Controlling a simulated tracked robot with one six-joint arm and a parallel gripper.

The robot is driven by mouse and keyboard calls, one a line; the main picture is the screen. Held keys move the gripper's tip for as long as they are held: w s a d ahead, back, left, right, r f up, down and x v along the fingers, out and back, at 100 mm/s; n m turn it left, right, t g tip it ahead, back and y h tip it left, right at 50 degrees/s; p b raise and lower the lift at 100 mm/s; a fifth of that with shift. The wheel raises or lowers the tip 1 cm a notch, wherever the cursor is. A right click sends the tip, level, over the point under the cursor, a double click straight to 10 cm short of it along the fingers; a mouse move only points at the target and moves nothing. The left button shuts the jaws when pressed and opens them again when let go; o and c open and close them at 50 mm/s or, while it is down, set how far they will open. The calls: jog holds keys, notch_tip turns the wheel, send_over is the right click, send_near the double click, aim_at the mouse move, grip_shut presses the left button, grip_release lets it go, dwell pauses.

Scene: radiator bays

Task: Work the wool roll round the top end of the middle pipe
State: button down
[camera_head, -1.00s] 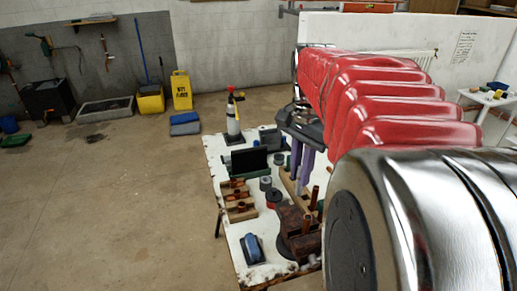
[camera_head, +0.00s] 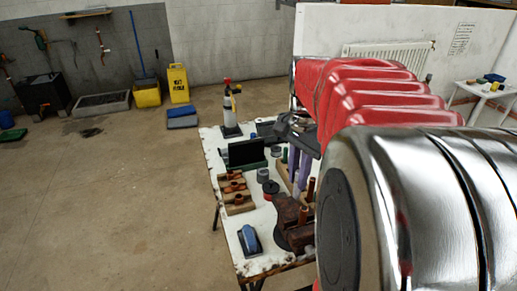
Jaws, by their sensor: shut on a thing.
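My gripper (camera_head: 298,176) hangs at the right part of the white table, its two purple fingers pointing down. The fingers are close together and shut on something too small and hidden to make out. I cannot pick out the wool roll for certain. Copper pipe ends (camera_head: 310,188) stand upright just right of and nearer than the fingers, by a brown vice (camera_head: 287,212). More short copper pieces (camera_head: 235,186) sit on wooden blocks at the table's left. I cannot tell which pipe is the middle one, and my arm covers the table's right side.
A radiator (camera_head: 388,58) hangs on the white partition.

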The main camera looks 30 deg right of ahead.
aim_at(296, 192)
jog(key=shift+f, duration=0.35)
jog(key=shift+f, duration=0.1)
jog(key=shift+a+f, duration=0.15)
jog(key=shift+f, duration=0.1)
jog(key=shift+f, duration=0.15)
jog(key=shift+s+f, duration=0.1)
jog(key=shift+f, duration=0.3)
jog(key=shift+f, duration=0.2)
dwell(0.4)
jog(key=shift+f, duration=1.2)
jog(key=shift+f, duration=0.1)
jog(key=shift+f, duration=0.2)
